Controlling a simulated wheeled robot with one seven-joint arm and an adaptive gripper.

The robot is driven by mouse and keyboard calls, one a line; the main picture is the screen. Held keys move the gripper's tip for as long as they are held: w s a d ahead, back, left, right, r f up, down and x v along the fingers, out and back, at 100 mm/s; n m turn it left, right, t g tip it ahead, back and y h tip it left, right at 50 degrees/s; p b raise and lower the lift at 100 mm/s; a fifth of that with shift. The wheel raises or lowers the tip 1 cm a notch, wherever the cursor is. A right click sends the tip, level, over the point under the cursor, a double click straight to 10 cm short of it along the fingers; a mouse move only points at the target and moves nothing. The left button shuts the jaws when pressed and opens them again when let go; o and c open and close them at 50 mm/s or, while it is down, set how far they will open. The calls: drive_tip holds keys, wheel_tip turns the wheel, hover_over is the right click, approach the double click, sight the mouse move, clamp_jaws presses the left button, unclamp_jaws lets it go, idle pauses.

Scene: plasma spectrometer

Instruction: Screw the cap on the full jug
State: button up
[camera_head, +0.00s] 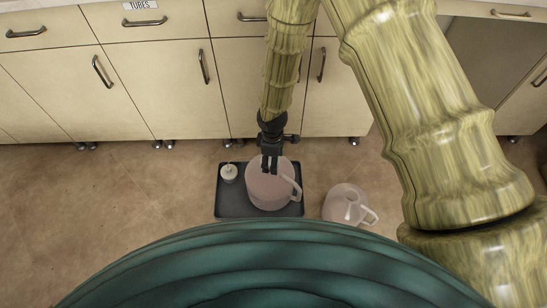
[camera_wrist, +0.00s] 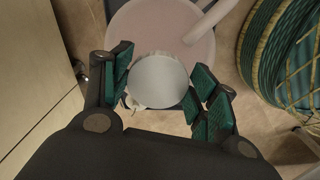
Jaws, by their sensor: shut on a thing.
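A large pinkish jug (camera_head: 268,190) with a side handle stands on a dark tray (camera_head: 232,209) on the floor in the head view. My gripper (camera_head: 270,168) points down over the top of this jug. In the wrist view, my gripper (camera_wrist: 160,88) is shut on a round grey cap (camera_wrist: 158,80), with a teal-padded finger on each side. The jug (camera_wrist: 150,27) and its handle show behind the cap. The cap hides the jug's neck, so I cannot tell whether cap and neck touch. The fill level is not clear.
A second pale jug (camera_head: 341,207) with a handle stands on the floor right of the tray. A small whitish container (camera_head: 229,173) sits at the tray's left. Cabinets (camera_head: 160,88) stand behind. Floor left of the tray is clear.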

drive_tip(key=m+p, duration=0.1)
drive_tip(key=m, duration=0.3)
drive_tip(key=shift+w+r, duration=0.1)
drive_tip(key=shift+w, duration=0.05)
drive_tip(key=shift+d+m, duration=0.1)
drive_tip(key=shift+m, duration=1.1)
drive_tip(key=o, duration=0.9)
